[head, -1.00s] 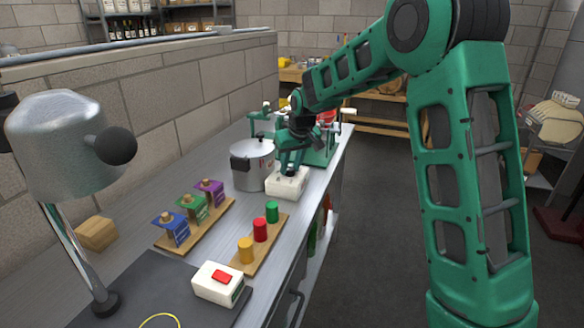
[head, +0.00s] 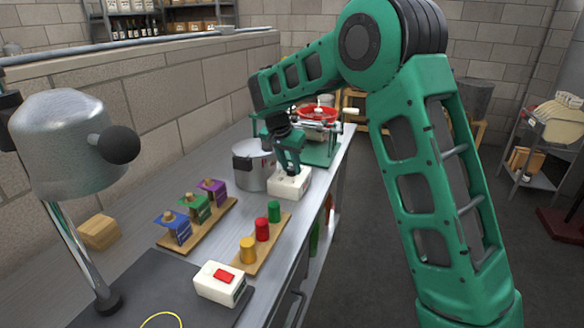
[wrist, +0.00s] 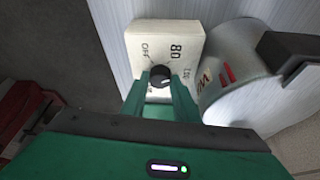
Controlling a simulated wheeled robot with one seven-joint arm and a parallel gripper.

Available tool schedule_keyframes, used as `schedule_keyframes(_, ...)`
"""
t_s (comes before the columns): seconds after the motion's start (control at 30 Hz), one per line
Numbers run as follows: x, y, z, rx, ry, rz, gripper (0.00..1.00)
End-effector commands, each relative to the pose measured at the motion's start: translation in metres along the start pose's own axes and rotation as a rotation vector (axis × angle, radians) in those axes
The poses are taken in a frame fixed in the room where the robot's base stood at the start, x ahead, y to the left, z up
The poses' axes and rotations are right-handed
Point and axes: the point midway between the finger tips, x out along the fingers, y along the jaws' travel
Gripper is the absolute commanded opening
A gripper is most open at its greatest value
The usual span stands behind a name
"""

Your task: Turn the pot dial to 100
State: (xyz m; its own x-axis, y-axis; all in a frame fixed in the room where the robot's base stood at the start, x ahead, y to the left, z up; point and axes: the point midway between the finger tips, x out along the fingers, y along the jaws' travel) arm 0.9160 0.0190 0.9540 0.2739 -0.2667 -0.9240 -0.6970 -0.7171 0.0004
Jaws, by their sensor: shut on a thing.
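The pot dial is a black round knob (wrist: 160,77) on a white box (wrist: 152,37) that stands on the metal bench. In the wrist view the box face reads OFF at the left and 80 at the upper right, with another mark partly readable at the right. My gripper (wrist: 160,84) is shut on the knob, one green finger on each side. The knob's pointer is hard to make out. In the head view my gripper (head: 289,172) reaches down onto the white box (head: 290,184), and the knob is hidden there.
A metal pot (head: 254,166) stands close beside the box. A green machine with a red top (head: 318,112) stands behind. Nearer are a rack with coloured tags (head: 197,221), a board with coloured cylinders (head: 262,243) and a white box with a red switch (head: 220,284).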

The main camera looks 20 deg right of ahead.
Motion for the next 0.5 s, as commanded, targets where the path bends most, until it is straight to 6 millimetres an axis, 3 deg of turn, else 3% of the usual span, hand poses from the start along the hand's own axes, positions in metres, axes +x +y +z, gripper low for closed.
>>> schedule_keyframes(0.5, 0.0013, -0.0025, -0.0013, 0.302, 0.001, 0.126, 0.05)
